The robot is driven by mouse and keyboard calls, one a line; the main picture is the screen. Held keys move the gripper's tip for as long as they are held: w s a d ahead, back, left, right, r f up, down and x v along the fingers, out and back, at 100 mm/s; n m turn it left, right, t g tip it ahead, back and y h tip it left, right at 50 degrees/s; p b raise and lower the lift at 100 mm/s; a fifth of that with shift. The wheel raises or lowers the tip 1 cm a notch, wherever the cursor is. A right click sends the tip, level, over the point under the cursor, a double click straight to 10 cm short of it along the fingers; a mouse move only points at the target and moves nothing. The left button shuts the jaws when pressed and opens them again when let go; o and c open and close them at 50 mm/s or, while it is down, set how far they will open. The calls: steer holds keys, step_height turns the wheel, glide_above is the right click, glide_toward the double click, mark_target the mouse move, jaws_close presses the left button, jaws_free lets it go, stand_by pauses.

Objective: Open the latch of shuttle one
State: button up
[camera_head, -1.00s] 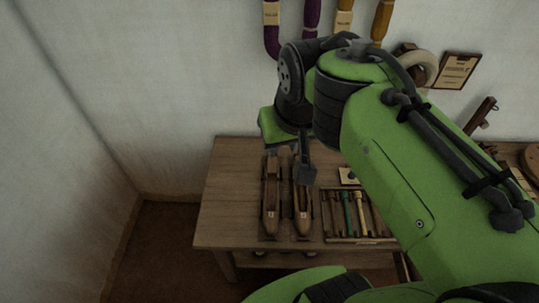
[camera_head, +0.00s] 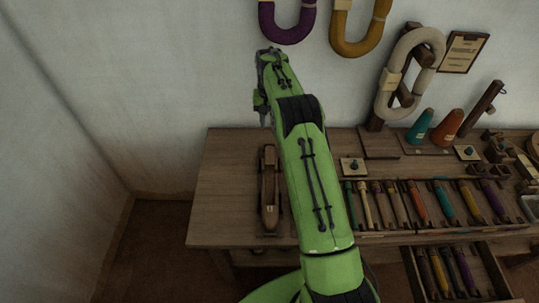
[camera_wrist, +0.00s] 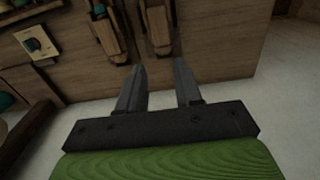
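Two wooden boat-shaped shuttles lie side by side at the left of the table. In the head view the left shuttle (camera_head: 269,190) shows; my arm hides the right one. In the wrist view both show at the top, the left one (camera_wrist: 159,35) and the right one (camera_wrist: 107,38), the latter with a small dark part on it. I cannot tell which is shuttle one or how its latch stands. My gripper (camera_wrist: 159,72) is open and empty, apart from both shuttles.
The table (camera_head: 229,185) is bare left of the shuttles. Right of them are a small card (camera_head: 352,167), a rack of coloured bobbins (camera_head: 419,204), cones and an open drawer (camera_head: 494,270). Yarn hanks (camera_head: 287,38) hang on the wall behind.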

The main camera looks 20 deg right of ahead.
mark_target(270, 154)
step_height(270, 154, down, 16)
steer(key=b, duration=0.5)
steer(key=shift+r, duration=0.15)
jaws_close()
